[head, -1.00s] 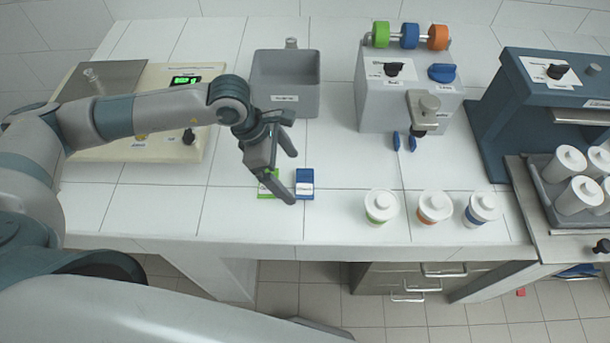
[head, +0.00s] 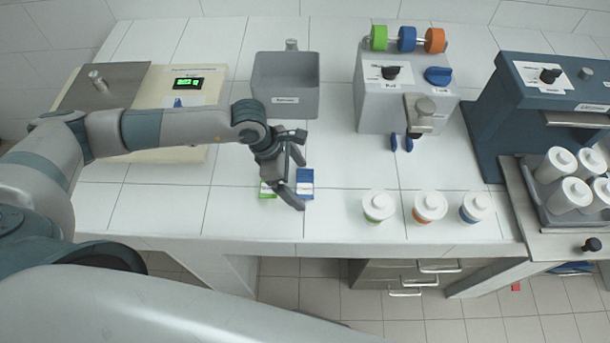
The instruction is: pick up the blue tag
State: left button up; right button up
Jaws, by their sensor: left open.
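The blue tag (head: 306,177) lies on the white tiled bench, left of the row of cups. It has a blue part and a white label part. My left gripper (head: 300,181) is open with its fingers over and close to the blue tag, and partly covers it. I cannot tell whether the fingers touch it. A green tag (head: 266,189) lies just left of the blue one, partly hidden behind the gripper. My right gripper is not in view.
Lidded cups with green (head: 378,206), orange (head: 430,207) and blue (head: 476,207) bands stand to the right. A grey bin (head: 285,99), a filler machine (head: 385,105) and a scale (head: 185,153) stand behind. The bench's front edge (head: 300,246) is near the tags.

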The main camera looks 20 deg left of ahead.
aim_at(306, 183)
pick_arm(q)
jog(key=c, duration=1.1)
jog(key=shift+c, duration=0.2)
jog(key=shift+r, duration=0.2)
jog(key=shift+r+b, duration=0.6)
jog(key=shift+b, duration=0.1)
notch_tip(306, 183, up, 2)
jog(key=shift+r+b, duration=0.2)
jog(key=shift+b, duration=0.6)
jog(key=s+d+r+p, duration=0.2)
jog(key=s+r, duration=0.5)
jog(key=s, duration=0.4)
jog(key=shift+s+p, duration=0.25)
jog(key=shift+p, duration=0.05)
